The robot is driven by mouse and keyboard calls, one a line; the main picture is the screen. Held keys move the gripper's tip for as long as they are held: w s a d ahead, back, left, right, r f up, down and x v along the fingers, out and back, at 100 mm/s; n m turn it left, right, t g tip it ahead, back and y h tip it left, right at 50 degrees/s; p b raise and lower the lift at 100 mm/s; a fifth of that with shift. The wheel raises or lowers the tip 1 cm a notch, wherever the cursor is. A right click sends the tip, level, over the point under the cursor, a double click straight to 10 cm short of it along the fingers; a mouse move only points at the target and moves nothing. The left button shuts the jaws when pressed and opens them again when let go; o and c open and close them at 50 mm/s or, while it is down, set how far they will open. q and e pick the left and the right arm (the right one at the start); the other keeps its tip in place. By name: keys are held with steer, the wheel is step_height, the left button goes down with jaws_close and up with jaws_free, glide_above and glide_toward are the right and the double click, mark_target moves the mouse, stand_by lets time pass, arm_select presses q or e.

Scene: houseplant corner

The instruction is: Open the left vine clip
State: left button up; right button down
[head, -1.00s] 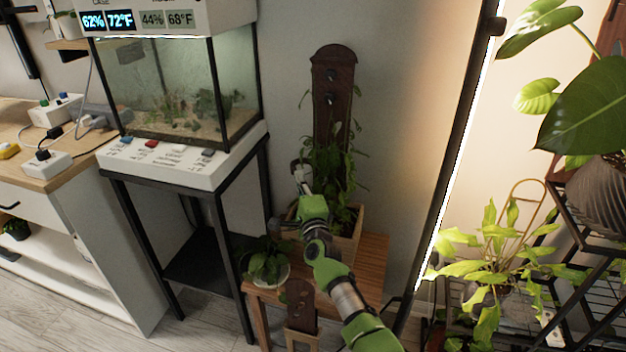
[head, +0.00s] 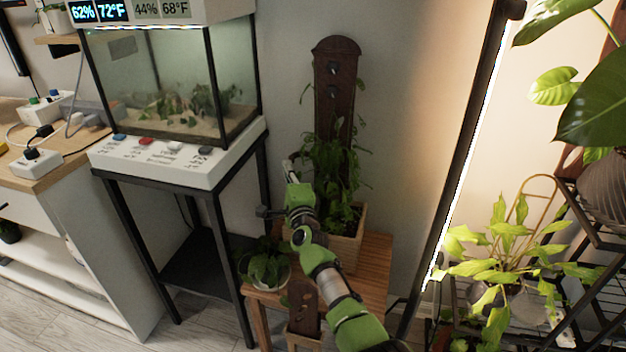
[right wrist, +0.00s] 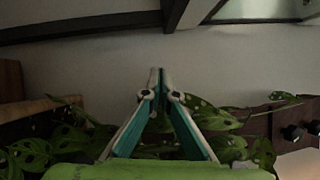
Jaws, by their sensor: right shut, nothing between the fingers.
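A tall dark brown board (head: 335,105) stands upright in a wooden planter (head: 346,250), with a leafy climbing vine (head: 325,160) over its lower part. Two small dark knob-like fittings sit on its upper part, the upper one (head: 333,69) above the other; they also show at the right edge of the right wrist view (right wrist: 292,132). I cannot tell which fitting is the left vine clip, or whether it is open. My right gripper (head: 290,164) is beside the vine's left side, shut and empty; its fingers meet in the right wrist view (right wrist: 157,75). My left gripper is out of view.
A terrarium (head: 175,85) on a black-framed stand (head: 115,215) is to the left. A small potted plant (head: 265,268) is on the wooden bench (head: 377,262), left of the planter. A lit upright lamp post (head: 470,140) and shelved plants are to the right.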

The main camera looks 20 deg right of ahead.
steer(key=shift+w, duration=0.25)
steer(key=shift+s, duration=0.1)
stand_by(0.5)
